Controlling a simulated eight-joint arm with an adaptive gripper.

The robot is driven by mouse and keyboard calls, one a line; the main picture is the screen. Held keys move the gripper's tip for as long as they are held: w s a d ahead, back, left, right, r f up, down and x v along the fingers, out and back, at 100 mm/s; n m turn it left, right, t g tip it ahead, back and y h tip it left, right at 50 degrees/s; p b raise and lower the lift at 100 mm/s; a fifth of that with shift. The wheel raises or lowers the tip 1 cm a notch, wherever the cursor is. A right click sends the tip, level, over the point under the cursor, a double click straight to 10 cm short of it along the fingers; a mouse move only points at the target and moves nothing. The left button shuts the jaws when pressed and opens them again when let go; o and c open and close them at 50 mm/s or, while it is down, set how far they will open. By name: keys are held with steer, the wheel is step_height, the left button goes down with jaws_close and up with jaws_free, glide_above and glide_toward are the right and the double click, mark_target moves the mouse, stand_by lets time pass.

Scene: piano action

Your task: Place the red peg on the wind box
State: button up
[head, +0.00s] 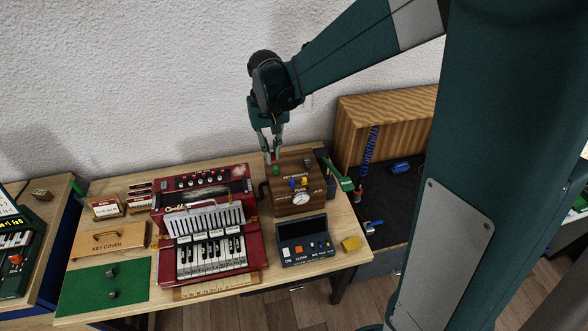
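The wind box appears to be the brown wooden box (312,200) with a round dial on its front, standing at the right of the table. A blue peg (292,183), a yellow peg (304,181) and a green peg (277,170) show on it. My gripper (271,153) points down over the box's back left corner. A small red piece, likely the red peg (274,156), shows between its fingertips. The view is too small to tell whether the fingers grip it or whether it touches the box.
A red accordion (203,182) stands directly left of the box. A green-handled tool (338,178) is at the right. The green mat (80,293) is mostly bare.

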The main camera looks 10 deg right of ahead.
steer(key=d, duration=0.2)
glide_above(280, 188)
steer(key=shift+m, duration=0.3)
steer(key=shift+f, duration=2.5)
steer(key=shift+f, duration=0.15)
steer(key=shift+f, duration=2.8)
steer(key=shift+f, duration=2.05)
steer(key=shift+f, duration=0.1)
